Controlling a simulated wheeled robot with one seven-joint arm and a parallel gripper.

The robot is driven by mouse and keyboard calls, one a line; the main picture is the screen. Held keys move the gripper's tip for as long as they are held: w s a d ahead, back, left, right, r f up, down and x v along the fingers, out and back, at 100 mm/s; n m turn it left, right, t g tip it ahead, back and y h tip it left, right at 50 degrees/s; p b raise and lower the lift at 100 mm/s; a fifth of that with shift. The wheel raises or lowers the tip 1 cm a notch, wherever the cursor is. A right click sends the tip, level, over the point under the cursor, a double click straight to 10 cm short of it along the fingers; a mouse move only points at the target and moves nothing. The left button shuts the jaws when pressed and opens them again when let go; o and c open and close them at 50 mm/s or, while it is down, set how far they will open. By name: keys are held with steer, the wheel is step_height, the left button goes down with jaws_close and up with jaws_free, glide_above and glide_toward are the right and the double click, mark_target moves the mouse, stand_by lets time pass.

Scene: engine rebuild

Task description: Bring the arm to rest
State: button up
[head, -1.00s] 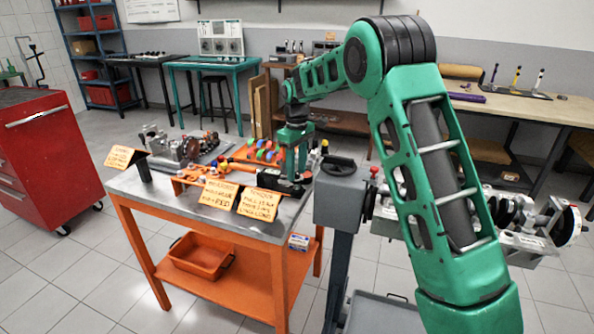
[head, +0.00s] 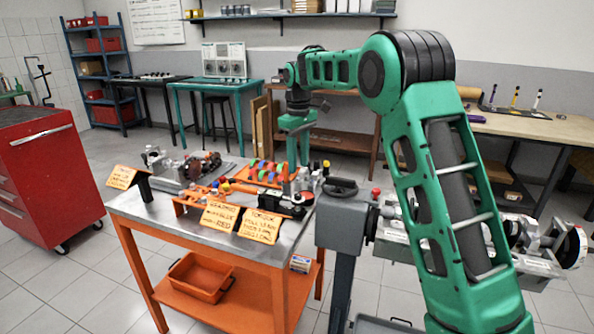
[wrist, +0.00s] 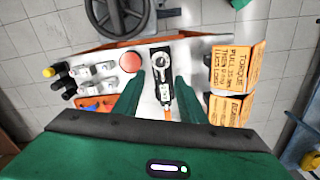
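My green arm (head: 445,190) reaches over the orange-framed workbench (head: 180,218). My gripper (head: 298,158) points down above the bench's right part. In the wrist view my gripper (wrist: 158,80) has its two green fingers spread apart with nothing held between them. In the head view a dark tool (head: 285,207) lies near the bench's right front edge.
Cards stand on the bench, including a torque card (head: 260,226). An orange rack (head: 250,174) holds coloured parts. A grey stand with a handwheel (head: 341,187) is close on the right. A red cabinet (head: 45,180) stands left, with open floor between.

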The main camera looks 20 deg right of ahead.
steer(key=shift+d+r, duration=0.1)
steer(key=s+d+r+m, duration=0.1)
steer(key=s+d+m, duration=0.2)
steer(key=s+d, duration=0.35)
steer(key=s+d+r+m, duration=0.15)
steer(key=s+d, duration=0.25)
steer(key=s, duration=0.6)
steer(key=s+d+r+m, duration=0.1)
steer(key=s+d+m, duration=0.3)
steer(key=s, duration=0.5)
steer(key=s+d+f+m, duration=0.1)
steer(key=s+f, duration=0.3)
steer(key=s, duration=0.8)
steer(key=s+d+f+m, duration=0.2)
steer(key=s+f+m, duration=0.2)
steer(key=s, duration=0.9)
steer(key=shift+s+d+f, duration=0.15)
steer(key=shift+s+f, duration=0.05)
steer(key=shift+f, duration=0.4)
steer(key=shift+m, duration=0.25)
steer(key=shift+w+f, duration=0.25)
steer(key=shift+w, duration=0.4)
